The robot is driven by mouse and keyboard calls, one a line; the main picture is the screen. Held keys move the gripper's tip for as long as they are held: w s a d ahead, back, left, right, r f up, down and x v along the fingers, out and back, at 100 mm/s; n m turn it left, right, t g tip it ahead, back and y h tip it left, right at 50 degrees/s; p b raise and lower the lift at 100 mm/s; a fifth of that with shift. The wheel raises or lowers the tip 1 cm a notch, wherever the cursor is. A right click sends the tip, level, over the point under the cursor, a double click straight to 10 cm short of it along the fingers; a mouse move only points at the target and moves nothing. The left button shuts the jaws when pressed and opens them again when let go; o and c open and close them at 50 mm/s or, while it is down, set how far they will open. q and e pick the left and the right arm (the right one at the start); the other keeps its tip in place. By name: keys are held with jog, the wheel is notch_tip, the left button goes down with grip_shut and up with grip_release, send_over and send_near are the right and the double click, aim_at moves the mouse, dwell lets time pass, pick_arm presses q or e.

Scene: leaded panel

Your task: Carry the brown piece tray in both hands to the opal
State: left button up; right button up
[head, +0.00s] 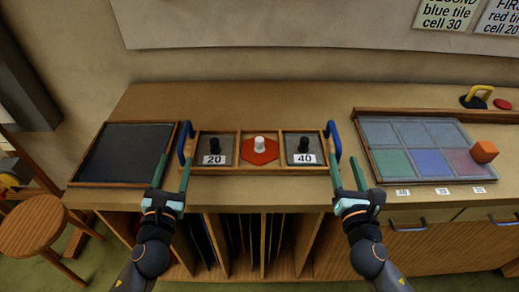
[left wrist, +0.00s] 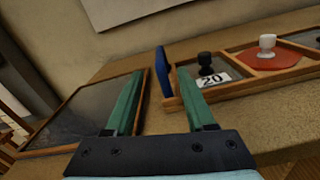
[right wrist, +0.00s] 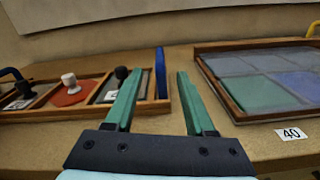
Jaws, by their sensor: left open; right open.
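The brown piece tray (head: 229,171) sits on the bench in the middle of the head view. It has an upright blue handle at its left end (head: 185,143) and at its right end (head: 333,142). Its three compartments hold a dark piece marked 20, a red hexagon with a white knob (head: 259,150), and a dark piece marked 40. My left gripper (head: 171,173) is open and empty, just short of the left handle (left wrist: 164,72). My right gripper (head: 347,173) is open and empty, just short of the right handle (right wrist: 160,73). I cannot tell which thing is the opal.
A dark framed panel (head: 124,152) lies left of the tray. A leaded panel (head: 418,135) with coloured cells lies to the right, with an orange block (head: 484,152) at its edge. A yellow-handled tool (head: 477,97) is behind it. A stool (head: 32,227) stands at left.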

aim_at(187, 121)
pick_arm(q)
jog(key=w, duration=1)
jog(key=shift+w, duration=0.3)
pick_arm(e)
jog(key=w, duration=1)
jog(key=shift+w, duration=0.3)
pick_arm(q)
grip_shut()
pick_arm(e)
grip_shut()
pick_arm(q)
jog(key=shift+r, duration=0.35)
pick_arm(e)
jog(key=shift+r, duration=0.3)
